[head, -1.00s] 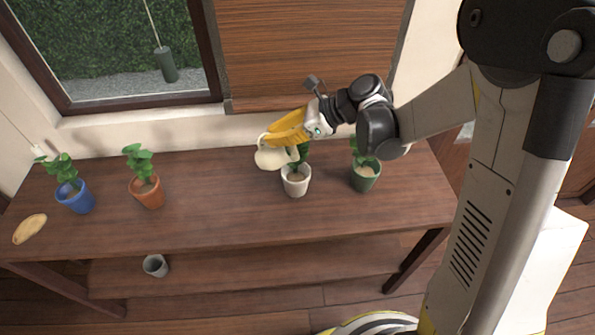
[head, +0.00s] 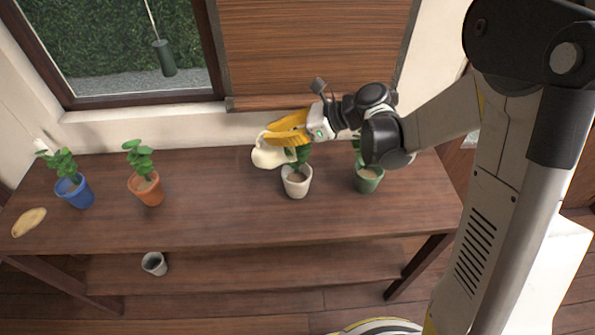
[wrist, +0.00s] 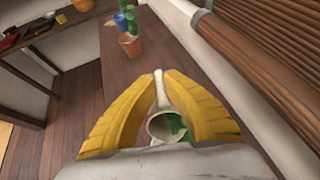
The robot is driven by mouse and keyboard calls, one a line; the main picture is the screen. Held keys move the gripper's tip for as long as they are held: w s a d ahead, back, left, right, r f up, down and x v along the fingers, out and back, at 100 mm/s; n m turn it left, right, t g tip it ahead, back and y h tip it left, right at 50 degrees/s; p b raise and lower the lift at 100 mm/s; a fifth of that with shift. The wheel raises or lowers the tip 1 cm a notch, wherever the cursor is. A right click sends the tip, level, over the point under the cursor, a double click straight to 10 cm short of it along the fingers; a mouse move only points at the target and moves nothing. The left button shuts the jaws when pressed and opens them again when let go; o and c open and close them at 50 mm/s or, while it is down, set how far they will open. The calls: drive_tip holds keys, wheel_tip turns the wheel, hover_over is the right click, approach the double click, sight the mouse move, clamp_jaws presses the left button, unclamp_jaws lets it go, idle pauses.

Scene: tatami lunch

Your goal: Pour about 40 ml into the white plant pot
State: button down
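A cream jug (head: 268,155) is held by my gripper (head: 288,131), above the bench and just behind and left of the white plant pot (head: 297,185). In the wrist view my gripper's yellow fingers (wrist: 160,95) close around the jug's handle, with the jug's round mouth (wrist: 158,125) below them. The jug looks tilted, its lower right side close to the pot's plant. The white pot stands upright with brown soil and green leaves; the leaves are partly hidden by the jug and fingers. No stream of liquid is visible, and the jug's contents cannot be made out.
A green pot (head: 369,181) stands right of the white pot, close under my arm. An orange pot (head: 148,190), a blue pot (head: 76,192) and a tan oval item (head: 29,222) are at left. A grey cup (head: 154,264) is on the lower shelf. The bench's middle is clear.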

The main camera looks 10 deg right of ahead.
drive_tip(key=shift+w+a+r, duration=0.1)
drive_tip(key=shift+a, duration=0.25)
drive_tip(key=shift+a, duration=0.15)
